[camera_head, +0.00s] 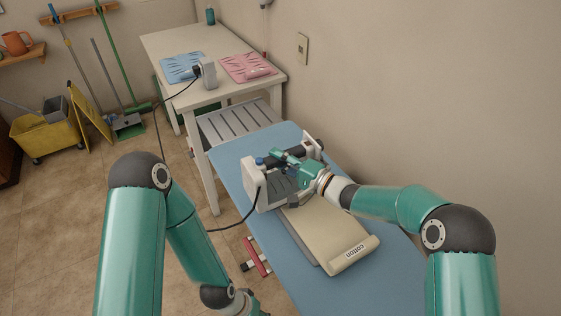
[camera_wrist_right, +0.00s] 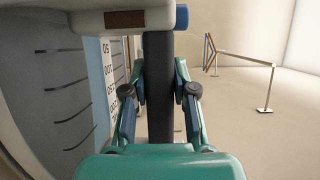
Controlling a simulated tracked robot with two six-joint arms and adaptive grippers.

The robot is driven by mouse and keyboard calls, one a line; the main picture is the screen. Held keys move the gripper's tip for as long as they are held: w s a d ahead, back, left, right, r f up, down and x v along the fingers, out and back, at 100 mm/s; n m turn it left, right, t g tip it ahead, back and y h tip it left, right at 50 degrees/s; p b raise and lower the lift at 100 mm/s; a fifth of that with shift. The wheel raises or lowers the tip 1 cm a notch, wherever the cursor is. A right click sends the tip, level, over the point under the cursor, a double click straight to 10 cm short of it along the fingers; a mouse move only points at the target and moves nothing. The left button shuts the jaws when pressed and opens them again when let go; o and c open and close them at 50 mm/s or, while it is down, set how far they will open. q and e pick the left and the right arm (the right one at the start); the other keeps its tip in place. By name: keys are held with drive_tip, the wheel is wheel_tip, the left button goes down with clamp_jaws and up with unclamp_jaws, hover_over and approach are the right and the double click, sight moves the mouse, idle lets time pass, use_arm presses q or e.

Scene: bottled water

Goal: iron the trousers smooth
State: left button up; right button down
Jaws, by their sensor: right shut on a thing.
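The beige trousers (camera_head: 325,232), with a tag reading "cotton" at the near end, lie on the blue ironing board (camera_head: 285,280). A bulky white and grey iron (camera_head: 262,190) with a dark handle stands at the far end of the trousers and hides part of them. My right gripper (camera_head: 283,158) is shut on the iron's handle. In the right wrist view, the dark handle (camera_wrist_right: 158,100) runs upright between the two fingers. Whether the iron touches the cloth is hidden. My left gripper (camera_head: 246,302) is low at the bottom edge, partly cut off, and its fingers cannot be made out.
A black cord (camera_head: 235,224) trails left from the iron. Behind the board stands a white table (camera_head: 172,44) with a creased blue cloth (camera_head: 182,69) and a creased pink cloth (camera_head: 249,66). A yellow mop bucket (camera_head: 50,135) stands far left. The wall is close on the right.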

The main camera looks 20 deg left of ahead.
drive_tip(key=shift+r+p, duration=1.95)
drive_tip(key=shift+r, duration=1.4)
